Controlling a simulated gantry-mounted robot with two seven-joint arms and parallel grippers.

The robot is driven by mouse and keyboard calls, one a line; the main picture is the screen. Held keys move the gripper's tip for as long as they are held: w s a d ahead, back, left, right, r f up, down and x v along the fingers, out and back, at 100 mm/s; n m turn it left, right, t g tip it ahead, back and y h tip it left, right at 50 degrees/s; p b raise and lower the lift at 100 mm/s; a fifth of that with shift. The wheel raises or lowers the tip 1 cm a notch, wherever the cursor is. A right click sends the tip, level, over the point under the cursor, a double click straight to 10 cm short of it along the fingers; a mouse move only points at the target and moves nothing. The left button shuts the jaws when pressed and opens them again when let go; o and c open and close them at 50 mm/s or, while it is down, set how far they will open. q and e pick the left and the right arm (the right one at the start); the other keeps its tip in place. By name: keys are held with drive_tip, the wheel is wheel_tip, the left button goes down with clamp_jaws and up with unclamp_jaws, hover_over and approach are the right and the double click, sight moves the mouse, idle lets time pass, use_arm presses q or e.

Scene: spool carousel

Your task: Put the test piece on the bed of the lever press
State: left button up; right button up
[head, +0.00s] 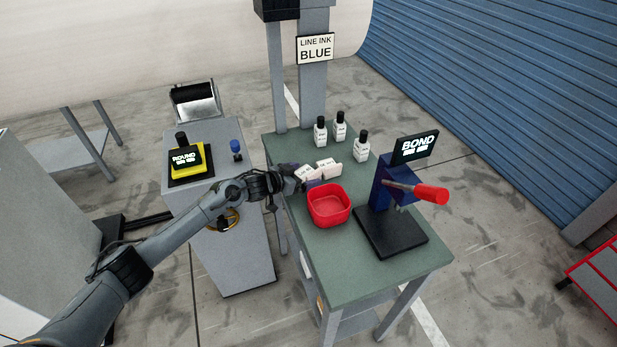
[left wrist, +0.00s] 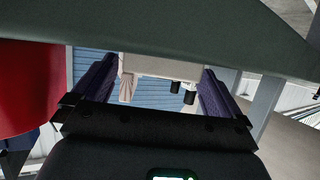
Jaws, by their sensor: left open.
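Two small white pieces with dark print lie side by side on the green table, a left one (head: 307,172) and a right one (head: 328,168). I cannot tell for sure which is the test piece. My left gripper (head: 301,177) is open at the left white piece, its fingers on either side. In the left wrist view a pale block (left wrist: 160,66) shows between the spread fingers (left wrist: 157,90); contact cannot be made out. The lever press (head: 392,195) has a bare black bed (head: 398,240) and a red-tipped lever. My right gripper is not in view.
Several white bottles (head: 340,127) stand behind. A BOND display (head: 414,147) is above the press. The table's front right corner is clear.

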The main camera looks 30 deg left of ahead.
sight(303, 177)
use_arm(q)
drive_tip(key=shift+c, duration=0.5)
drive_tip(key=c, duration=0.9)
wheel_tip(303, 177, up, 9)
drive_tip(key=shift+f+p, duration=0.15)
drive_tip(key=shift+p, duration=0.7)
drive_tip(key=s+d+r, duration=0.3)
drive_tip(key=s+d, duration=1.6)
drive_tip(key=s, duration=0.1)
drive_tip(key=s+r+n+y+p, duration=0.1)
drive_tip(key=s+r+p, duration=0.2)
drive_tip(key=r+p, duration=0.6)
drive_tip(key=s+r+n+y+p, duration=0.1)
drive_tip(key=r+p, duration=0.8)
drive_tip(key=p, duration=1.4)
drive_tip(key=shift+s+a+n+y, duration=0.2)
drive_tip(key=shift+s+n+y, duration=0.3)
drive_tip(key=shift+s, duration=0.4)
